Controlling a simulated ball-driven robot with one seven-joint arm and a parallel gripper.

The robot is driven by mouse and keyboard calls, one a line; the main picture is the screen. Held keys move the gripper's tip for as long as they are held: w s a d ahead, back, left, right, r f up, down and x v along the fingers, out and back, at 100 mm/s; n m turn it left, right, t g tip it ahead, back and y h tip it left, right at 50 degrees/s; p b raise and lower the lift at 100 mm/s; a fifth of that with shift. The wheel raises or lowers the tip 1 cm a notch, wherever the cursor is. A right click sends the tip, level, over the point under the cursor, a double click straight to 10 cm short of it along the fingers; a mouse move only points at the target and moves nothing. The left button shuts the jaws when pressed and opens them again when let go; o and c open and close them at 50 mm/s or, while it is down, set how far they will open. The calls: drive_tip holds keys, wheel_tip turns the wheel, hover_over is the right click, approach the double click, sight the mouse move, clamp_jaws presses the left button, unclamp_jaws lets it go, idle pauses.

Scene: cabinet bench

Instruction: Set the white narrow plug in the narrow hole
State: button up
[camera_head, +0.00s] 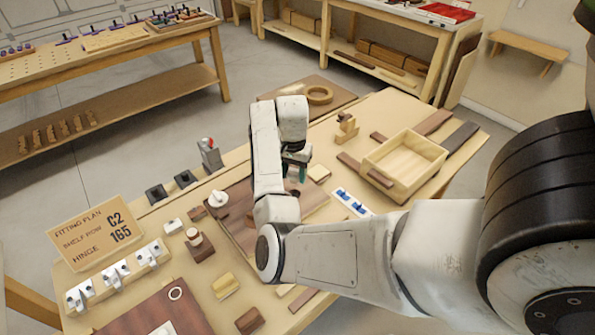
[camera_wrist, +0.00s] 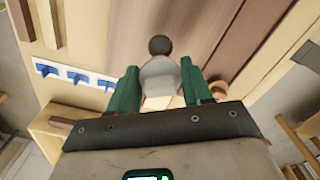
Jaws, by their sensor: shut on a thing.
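My gripper (camera_head: 296,172) is over the far right part of the brown panel in the head view, partly hidden by my arm. In the wrist view its two green fingers (camera_wrist: 161,88) are shut on a pale, rounded piece, which looks like the white plug (camera_wrist: 158,76). A dark round spot shows just beyond the piece; I cannot tell whether it is a hole or part of the piece. The brown panel (camera_head: 245,232) lies on the bench. A white round knob (camera_head: 217,198) stands at its left end. I cannot make out the narrow hole in the head view.
A rack with blue clips (camera_head: 352,202) lies right of the panel, with an open wooden tray (camera_head: 403,160) beyond it. A sign (camera_head: 96,232), white hinges (camera_head: 118,273) and loose wooden blocks (camera_head: 226,286) occupy the left and front of the bench.

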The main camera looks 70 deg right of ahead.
sight(294, 189)
drive_tip(key=shift+f+b, duration=1.8)
drive_tip(key=shift+f, duration=0.1)
drive_tip(key=shift+f+b, duration=0.3)
drive_tip(key=shift+f, duration=0.6)
drive_tip(key=shift+p, duration=0.75)
drive_tip(key=shift+f+b, duration=0.3)
drive_tip(key=shift+f, duration=0.45)
idle(0.4)
drive_tip(key=o, duration=1.3)
drive_tip(key=shift+r, duration=0.15)
drive_tip(key=shift+r+p, duration=3.65)
drive_tip(key=shift+p, duration=0.1)
